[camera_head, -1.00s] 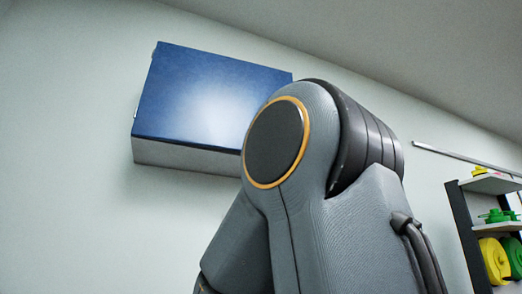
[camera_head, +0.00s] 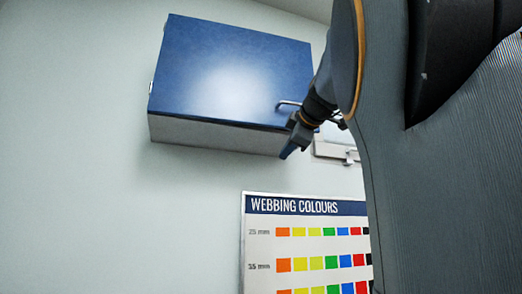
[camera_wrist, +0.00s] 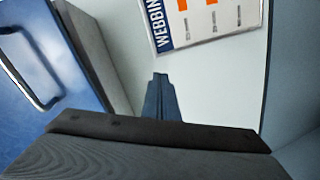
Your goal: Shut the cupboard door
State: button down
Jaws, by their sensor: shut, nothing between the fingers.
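The wall cupboard has a blue door (camera_head: 225,75) and a pale grey body (camera_head: 205,133), seen from below in the head view. The door looks flush with the body; I see no gap. Hinges show on its left edge, and a metal handle (camera_head: 289,103) is near its lower right corner. My gripper (camera_head: 287,152) is shut and empty, by that lower right corner. In the wrist view the blue door (camera_wrist: 50,75) and its handle are at the left, and my shut fingers (camera_wrist: 160,90) point past the cupboard's grey side, apart from it. Part of the right edge is hidden by my arm.
A "WEBBING COLOURS" chart (camera_head: 300,235) hangs on the wall below and right of the cupboard. A small pale fitting (camera_head: 333,148) is on the wall behind my gripper. The wall to the left of the cupboard is bare.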

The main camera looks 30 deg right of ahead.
jog(key=s+a+r+n+t+h, duration=0.1)
jog(key=s+a+r+n, duration=0.1)
jog(key=s+r, duration=0.35)
jog(key=s+a+r+n+t, duration=0.1)
jog(key=s+r+n, duration=0.15)
jog(key=r, duration=0.65)
jog(key=p, duration=0.6)
send_near(276, 119)
jog(key=x, duration=0.4)
jog(key=shift+w+a, duration=0.15)
jog(key=shift+p+x, duration=0.9)
jog(key=shift+x, duration=0.2)
